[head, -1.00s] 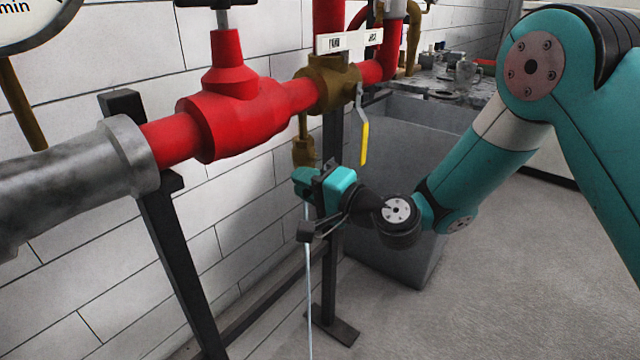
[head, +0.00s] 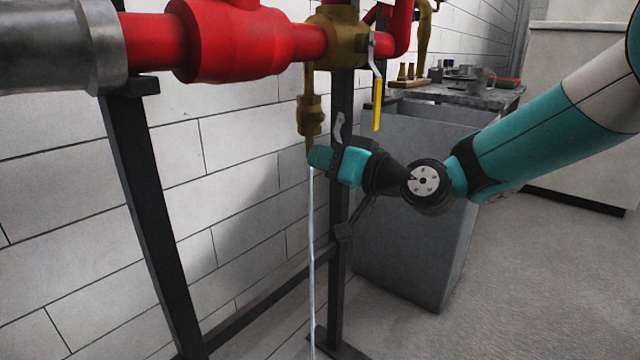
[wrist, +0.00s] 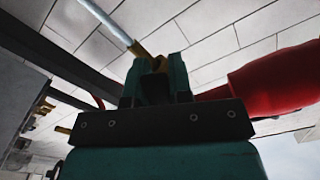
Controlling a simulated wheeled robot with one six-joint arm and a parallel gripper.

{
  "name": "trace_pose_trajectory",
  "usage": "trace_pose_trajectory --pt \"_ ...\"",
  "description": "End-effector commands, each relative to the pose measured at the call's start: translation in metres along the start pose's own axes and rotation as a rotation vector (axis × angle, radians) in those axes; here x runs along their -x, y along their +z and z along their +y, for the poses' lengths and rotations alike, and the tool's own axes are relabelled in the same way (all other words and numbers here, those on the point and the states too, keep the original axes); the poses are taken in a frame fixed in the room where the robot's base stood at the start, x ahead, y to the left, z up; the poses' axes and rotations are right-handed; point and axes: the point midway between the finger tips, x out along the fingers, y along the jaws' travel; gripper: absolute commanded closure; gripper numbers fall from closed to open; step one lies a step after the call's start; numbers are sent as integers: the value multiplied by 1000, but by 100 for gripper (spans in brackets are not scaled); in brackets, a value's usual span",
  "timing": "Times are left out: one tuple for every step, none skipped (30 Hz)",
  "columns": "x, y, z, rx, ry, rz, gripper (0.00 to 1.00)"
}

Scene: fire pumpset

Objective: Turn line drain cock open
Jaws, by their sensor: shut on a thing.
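The line drain cock (head: 310,116) is a small brass fitting hanging under a larger brass valve body on the red pipe. A thin pale stream of water (head: 312,250) runs straight down from its lower end. My teal gripper (head: 322,157) is at the cock's lower end, coming from the right, and is shut on part of it. The fingers hide the gripped part in the head view. In the wrist view, a bit of brass (wrist: 156,64) shows between the finger tips, and the stream (wrist: 108,22) runs off to the upper left.
A yellow-handled lever (head: 378,104) hangs close above my gripper. A dark upright post (head: 338,205) stands right behind it. A grey tank (head: 415,225) is behind and to the right. The red pipe (head: 235,42) crosses above. Open floor (head: 540,270) lies at the right.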

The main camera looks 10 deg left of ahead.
Motion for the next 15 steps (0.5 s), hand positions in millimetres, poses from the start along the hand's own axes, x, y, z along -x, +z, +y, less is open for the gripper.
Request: trace_pose_trajectory --pt "1 8 8 43 3 1 100" --pt "0 7 10 70 2 2 100" --pt "0 7 12 106 2 2 100" --pt "0 7 13 130 2 1 100" --pt "0 6 15 156 2 1 100" --pt "0 6 17 188 2 1 100" --pt "0 5 19 212 2 0 100" --pt "1 4 20 233 3 1 100" --pt "1 3 22 262 3 0 100" --pt "0 3 23 281 3 0 100" --pt "0 2 24 300 3 0 100" --pt "0 1 26 323 3 0 100" --pt "0 1 26 339 3 -1 100" --pt "0 0 27 355 2 -1 100" --pt "0 -1 28 374 2 -1 100"
